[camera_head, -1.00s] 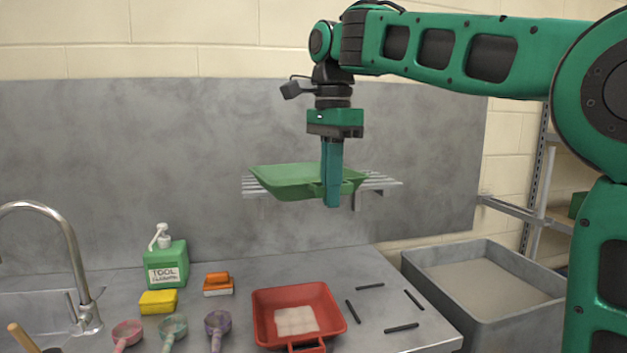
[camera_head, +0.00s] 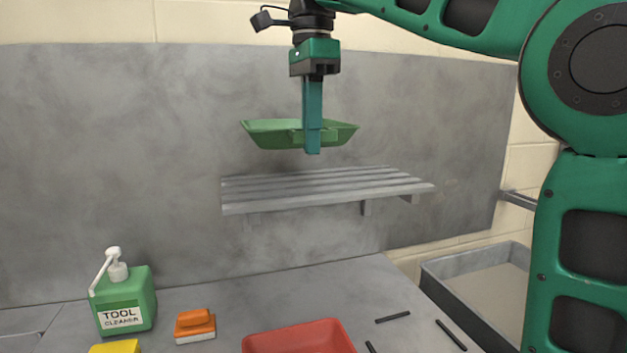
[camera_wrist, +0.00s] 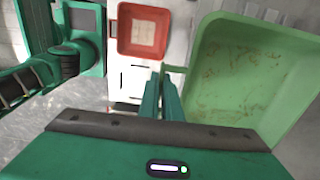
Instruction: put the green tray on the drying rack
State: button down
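The green tray (camera_head: 277,133) is in the air above the wall-mounted drying rack (camera_head: 325,189) in the head view. A gap of wall shows between the tray's underside and the rack's slats. My gripper (camera_head: 312,150) points down in front of the tray's near side, with its fingers closed at the tray's handle. In the wrist view the tray (camera_wrist: 250,75) fills the right side, with brownish stains inside, and its handle runs to my gripper's fingers (camera_wrist: 162,92). The fingers hide most of the handle. The rack's slats are bare.
Below, the counter holds a red tray (camera_head: 298,338), an orange brush (camera_head: 195,325), a tool cleaner bottle (camera_head: 126,299) and dark strips (camera_head: 393,317). A grey tub (camera_head: 485,268) stands at the right. The wall above the rack is clear around the tray.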

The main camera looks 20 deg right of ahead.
jog(key=w+d+f, duration=0.3)
jog(key=d+f, duration=0.7)
jog(key=d, duration=0.1)
jog(key=shift+w+d+f, duration=0.15)
jog(key=shift+d+f, duration=0.1)
jog(key=shift+f, duration=0.15)
dwell(0.5)
jog(key=c, duration=2)
grip_release()
jog(key=r, duration=1.2)
jog(key=shift+s, duration=0.25)
